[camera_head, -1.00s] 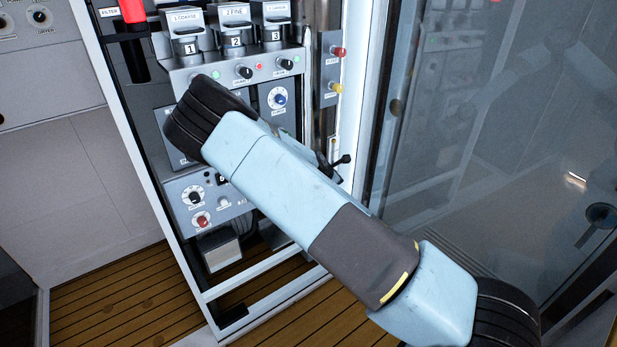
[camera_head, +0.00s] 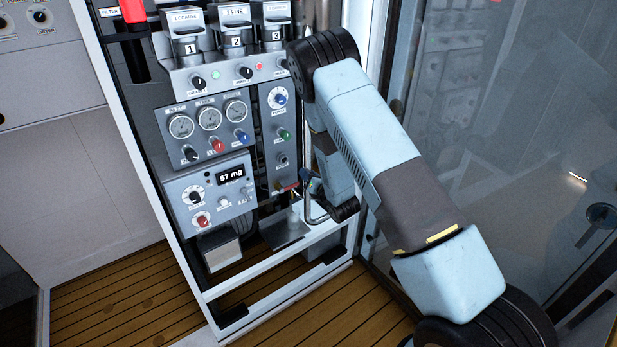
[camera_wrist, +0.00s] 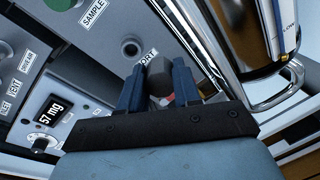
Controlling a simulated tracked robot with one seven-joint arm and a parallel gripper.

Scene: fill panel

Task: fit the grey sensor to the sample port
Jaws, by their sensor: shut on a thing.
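My gripper (camera_wrist: 158,86) shows in the wrist view, its two blue fingers shut on a dark grey block, the grey sensor (camera_wrist: 160,72). Much of the sensor is hidden between the fingers. The sample port (camera_wrist: 130,48) is a dark round hole in the grey panel, between the SAMPLE and PORT labels. It lies just above and left of the sensor in the picture. The sensor seems apart from the port; the exact gap cannot be told. In the head view my gripper is small, at the lower right of the panel, partly hidden by my arm.
A bent metal rail (camera_wrist: 285,90) is close at the right in the wrist view. The display box (camera_head: 230,175) reads 57 mg. Knobs and gauges (camera_head: 209,118) cover the panel. A glass pane (camera_head: 500,120) stands right of my arm.

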